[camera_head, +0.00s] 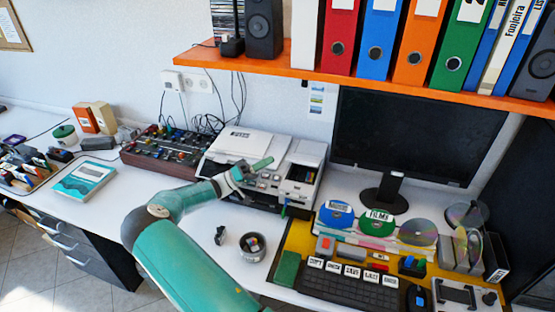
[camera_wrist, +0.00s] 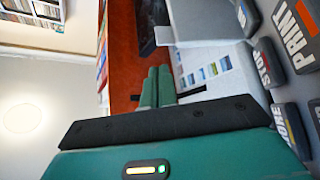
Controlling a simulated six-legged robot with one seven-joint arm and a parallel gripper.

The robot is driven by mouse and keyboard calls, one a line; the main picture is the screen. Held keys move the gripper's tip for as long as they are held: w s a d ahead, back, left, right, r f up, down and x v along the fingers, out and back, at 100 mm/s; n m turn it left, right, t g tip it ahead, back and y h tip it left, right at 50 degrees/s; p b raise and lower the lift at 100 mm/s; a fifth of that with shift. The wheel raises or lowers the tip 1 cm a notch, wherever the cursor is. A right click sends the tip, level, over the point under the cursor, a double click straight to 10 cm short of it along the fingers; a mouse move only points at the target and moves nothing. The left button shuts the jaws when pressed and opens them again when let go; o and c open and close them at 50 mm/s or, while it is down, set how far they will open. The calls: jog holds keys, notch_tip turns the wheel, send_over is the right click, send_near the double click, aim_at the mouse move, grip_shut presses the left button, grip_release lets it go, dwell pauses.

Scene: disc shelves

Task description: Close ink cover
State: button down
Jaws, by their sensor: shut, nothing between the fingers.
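The white printer (camera_head: 248,143) stands against the wall, left of the monitor. Its right section (camera_head: 307,152) has a pale raised top edge and a dark recess (camera_head: 300,173) below, which looks like the ink bay. I cannot clearly make out the cover's angle. My gripper (camera_head: 268,161) is over the printer's front panel, just left of that recess, with its fingers shut and empty. In the wrist view, the two teal fingers (camera_wrist: 157,87) lie together. Large keys, PRINT (camera_wrist: 298,32) and STOP (camera_wrist: 263,63), show at the right there. Contact with the printer cannot be told.
The orange shelf (camera_head: 390,84) with binders overhangs the desk. The monitor (camera_head: 415,130) stands right of the printer. A mixer-like box (camera_head: 165,146) is on the left. A round cup (camera_head: 252,246) and yellow keyboard tray (camera_head: 297,233) are in front.

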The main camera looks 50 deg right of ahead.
jog(key=w+a, duration=0.6)
jog(key=a, duration=0.2)
jog(key=n+t+y, duration=0.2)
jog(key=t+y, duration=1.3)
jog(key=y, duration=0.1)
send_near(292, 159)
jog(key=x, duration=0.6)
jog(key=shift+d, duration=0.15)
jog(key=shift+f+h, duration=0.15)
jog(key=shift+h, duration=0.15)
